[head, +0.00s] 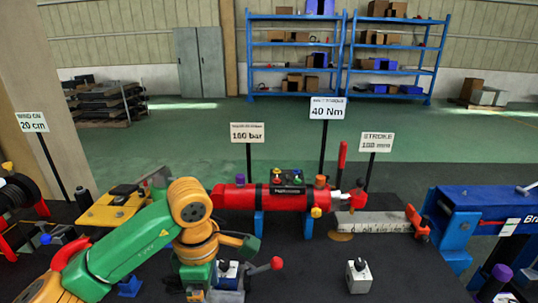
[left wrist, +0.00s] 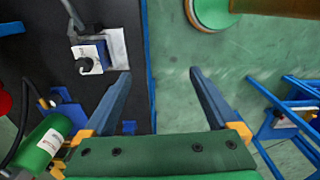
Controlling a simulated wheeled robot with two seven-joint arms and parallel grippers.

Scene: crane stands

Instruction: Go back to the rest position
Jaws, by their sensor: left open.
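The bench edge and green floor show beyond and below the fingers. A small metal block with a dark knob (left wrist: 88,55) lies left of the fingers, apart from them. My right gripper is not in view.
A red cylinder unit (head: 285,196) on blue supports stands mid-bench. A grey block with a knob (head: 359,275) sits at the front. A blue stand (head: 470,215) is at the right. Sign posts rise behind, including the 40 Nm sign (head: 327,108). Bench space right of the grey block is clear.

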